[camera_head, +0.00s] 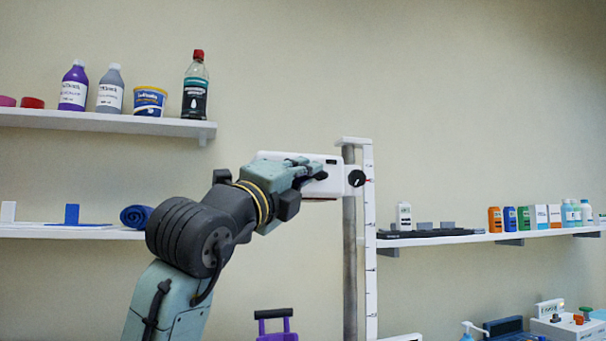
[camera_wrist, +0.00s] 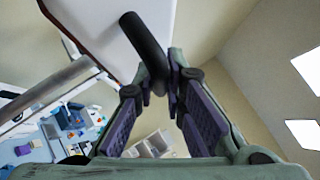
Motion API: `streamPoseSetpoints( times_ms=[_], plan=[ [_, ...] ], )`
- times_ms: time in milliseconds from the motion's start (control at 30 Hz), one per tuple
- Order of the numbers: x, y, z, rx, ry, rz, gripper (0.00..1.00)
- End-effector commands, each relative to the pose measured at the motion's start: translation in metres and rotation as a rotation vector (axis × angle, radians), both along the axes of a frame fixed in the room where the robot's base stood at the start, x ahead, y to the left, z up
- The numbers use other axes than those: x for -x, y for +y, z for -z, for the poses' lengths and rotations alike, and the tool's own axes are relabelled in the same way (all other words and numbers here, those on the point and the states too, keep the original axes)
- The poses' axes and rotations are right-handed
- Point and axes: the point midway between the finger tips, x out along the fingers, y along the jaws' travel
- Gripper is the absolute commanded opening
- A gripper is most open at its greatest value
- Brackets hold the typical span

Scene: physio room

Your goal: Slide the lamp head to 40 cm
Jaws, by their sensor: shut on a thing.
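The white lamp head (camera_head: 335,186) sits near the top of a grey vertical pole (camera_head: 349,265), and a black knob (camera_head: 356,178) is on its right side. A white scale strip (camera_head: 371,280) with dark marks stands right of the pole.
A wall shelf (camera_head: 100,121) with bottles and a tub is at upper left. A lower left shelf (camera_head: 70,232) holds a rolled blue mat. A right shelf (camera_head: 470,239) holds small boxes and bottles. The wall right of the strip's top is bare.

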Motion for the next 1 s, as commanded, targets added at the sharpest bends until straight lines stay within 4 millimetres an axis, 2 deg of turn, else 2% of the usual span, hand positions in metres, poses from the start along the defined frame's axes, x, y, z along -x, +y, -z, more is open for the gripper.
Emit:
streamPoseSetpoints(
  times_ms=[433,567,667,767,1000],
  plan=[
    [0.000,0.000,0.001,-0.001,0.001,-0.001,0.00],
    [-0.001,0.001,0.008,-0.002,0.001,-0.003,0.00],
    [-0.001,0.001,0.024,-0.002,0.002,-0.003,0.00],
    [-0.001,0.001,0.047,-0.002,0.002,-0.003,0.00],
    [0.000,0.001,0.116,-0.004,0.003,-0.004,0.00]
  ],
)
